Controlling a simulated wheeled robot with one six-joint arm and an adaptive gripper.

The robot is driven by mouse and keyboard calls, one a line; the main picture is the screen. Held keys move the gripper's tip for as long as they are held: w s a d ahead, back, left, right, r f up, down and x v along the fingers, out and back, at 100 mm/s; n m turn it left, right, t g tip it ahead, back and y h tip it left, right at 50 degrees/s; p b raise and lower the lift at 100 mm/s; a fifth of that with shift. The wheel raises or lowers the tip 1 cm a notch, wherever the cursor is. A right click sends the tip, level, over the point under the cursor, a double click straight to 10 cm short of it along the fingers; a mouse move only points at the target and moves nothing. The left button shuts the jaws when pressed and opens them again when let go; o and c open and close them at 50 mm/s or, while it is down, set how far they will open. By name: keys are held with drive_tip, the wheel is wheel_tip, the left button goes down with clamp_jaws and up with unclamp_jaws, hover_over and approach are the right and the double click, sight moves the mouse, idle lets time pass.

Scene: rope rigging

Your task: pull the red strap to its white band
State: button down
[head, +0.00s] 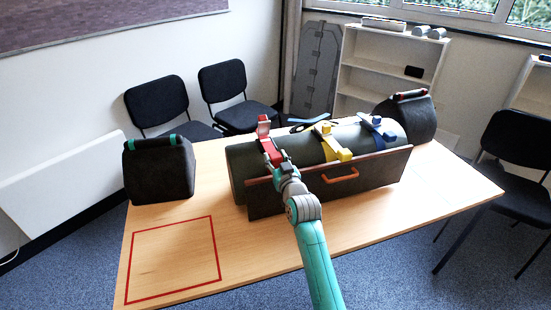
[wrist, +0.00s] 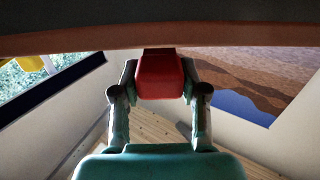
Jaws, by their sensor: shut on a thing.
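The red strap (head: 269,148) lies over the left part of a dark green roll (head: 240,163) on the table, with a red buckle piece standing up at its top. My gripper (head: 284,168) is at the front of the roll, just below the red strap. In the wrist view my gripper (wrist: 160,88) has a finger on each side of a red block-like end of the strap (wrist: 158,75) and is shut on it. A dark strip runs up from the red end under a brown edge. I cannot make out a white band in either view.
A brown-edged dark panel with an orange handle (head: 341,179) stands along the roll's front. A yellow strap (head: 331,142) and a blue strap (head: 379,135) cross the roll further right. Dark bags (head: 158,175) (head: 413,117) stand at either end. A red outlined square (head: 214,243) on the table is empty.

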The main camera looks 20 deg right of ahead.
sight(278, 162)
drive_tip(key=s, duration=0.5)
drive_tip(key=shift+d, duration=0.15)
drive_tip(key=c, duration=0.6)
unclamp_jaws()
drive_tip(key=shift+s, duration=0.15)
drive_tip(key=s, duration=1.1)
drive_tip(key=shift+s+d, duration=0.3)
drive_tip(key=shift+s, duration=0.1)
